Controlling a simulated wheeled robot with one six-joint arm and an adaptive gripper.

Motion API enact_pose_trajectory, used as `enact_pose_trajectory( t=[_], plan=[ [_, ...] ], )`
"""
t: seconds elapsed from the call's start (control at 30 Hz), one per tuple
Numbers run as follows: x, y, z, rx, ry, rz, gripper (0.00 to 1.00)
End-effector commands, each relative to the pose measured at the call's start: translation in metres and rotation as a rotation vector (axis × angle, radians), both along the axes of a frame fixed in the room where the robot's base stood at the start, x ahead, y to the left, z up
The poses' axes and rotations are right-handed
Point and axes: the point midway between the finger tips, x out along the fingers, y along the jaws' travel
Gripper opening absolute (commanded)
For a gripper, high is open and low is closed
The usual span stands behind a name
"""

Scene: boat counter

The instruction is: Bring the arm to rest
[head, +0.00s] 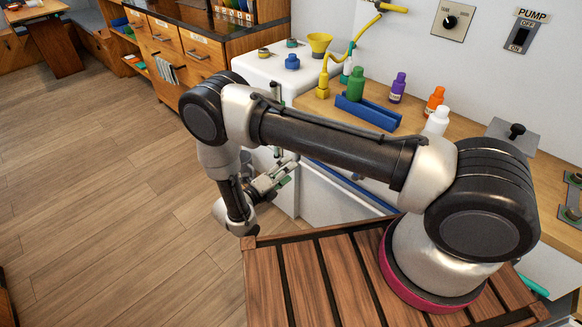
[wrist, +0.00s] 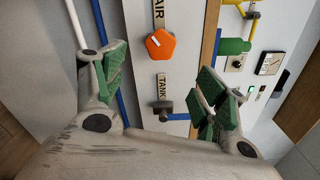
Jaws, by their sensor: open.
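My gripper (head: 273,179) hangs low in front of the white cabinet, beyond the slatted deck that carries my arm. In the wrist view my gripper (wrist: 160,95) shows two grey fingers with green pads. They are spread wide apart, and nothing is between them. Behind the gap is a white panel with an orange knob (wrist: 160,44) and a grey valve with a blue handle (wrist: 166,106). My arm is bent, with its elbow raised to the left.
A yellow pipe (head: 351,47) rises behind. The wooden floor (head: 110,190) at left is clear.

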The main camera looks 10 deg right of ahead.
Motion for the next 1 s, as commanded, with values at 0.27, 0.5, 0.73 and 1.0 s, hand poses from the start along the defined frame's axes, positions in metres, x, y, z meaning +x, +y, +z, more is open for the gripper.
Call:
enact_pose_trajectory(
  t=[0.27, 0.5, 0.73, 1.0],
  plan=[
    [0.000, 0.000, 0.000, 0.000, 0.000, 0.000, 0.72],
    [0.000, 0.000, -0.001, 0.031, -0.035, -0.001, 0.72],
    [-0.043, -0.047, -0.020, 0.218, -0.212, -0.192, 0.72],
    [-0.086, -0.082, 0.051, 0.480, -0.566, -0.593, 0.72]
  ],
)
